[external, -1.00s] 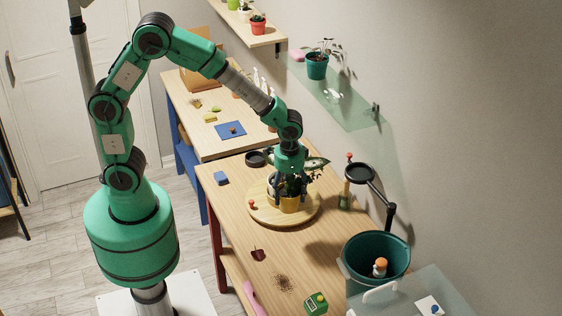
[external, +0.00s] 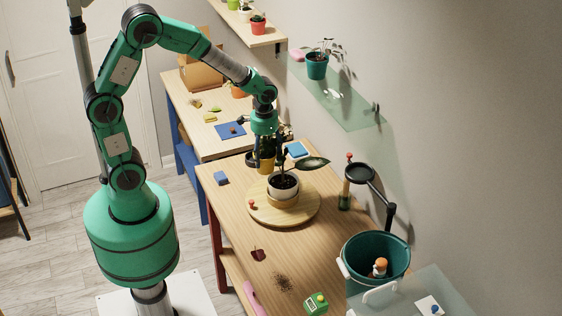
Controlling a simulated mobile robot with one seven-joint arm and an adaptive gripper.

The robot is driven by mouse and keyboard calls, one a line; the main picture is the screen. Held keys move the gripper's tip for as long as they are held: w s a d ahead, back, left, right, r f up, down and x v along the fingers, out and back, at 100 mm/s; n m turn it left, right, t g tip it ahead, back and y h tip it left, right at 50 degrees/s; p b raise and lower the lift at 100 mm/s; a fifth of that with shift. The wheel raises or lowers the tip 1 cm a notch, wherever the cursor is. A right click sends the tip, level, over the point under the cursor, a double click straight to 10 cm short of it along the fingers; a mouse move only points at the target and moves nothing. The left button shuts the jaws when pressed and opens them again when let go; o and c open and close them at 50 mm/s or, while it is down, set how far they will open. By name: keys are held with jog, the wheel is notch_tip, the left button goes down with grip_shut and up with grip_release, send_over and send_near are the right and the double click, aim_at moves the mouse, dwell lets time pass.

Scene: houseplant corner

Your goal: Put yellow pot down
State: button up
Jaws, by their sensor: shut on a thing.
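My gripper (external: 265,155) is shut on the yellow pot (external: 265,167), which hangs upright between the dark fingers. The pot is behind and to the left of the round wooden board (external: 262,213), near the far end of the front table. A dark saucer (external: 250,160) shows just left of the pot, partly hidden by the gripper. I cannot tell how high the pot is above the tabletop.
A dark dish on a stand (external: 359,173) is right.

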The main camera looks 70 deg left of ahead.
jog(key=s+a+n, duration=0.2)
jog(key=s+a, duration=0.2)
jog(key=a, duration=0.6)
jog(key=s+a+n, duration=0.3)
jog(key=s+a, duration=0.2)
jog(key=a, duration=0.5)
notch_tip(320, 180, down, 11)
jog(key=shift+w+d, duration=0.1)
jog(key=w+a, duration=0.3)
jog(key=w, duration=0.4)
jog(key=w+a+f, duration=0.1)
jog(key=w+a, duration=0.2)
jog(key=w, duration=0.4)
jog(key=shift+w+a+f+b, duration=0.25)
jog(key=shift+w+f+b, duration=0.05)
jog(key=shift+b, duration=0.15)
jog(key=shift+f, duration=1.75)
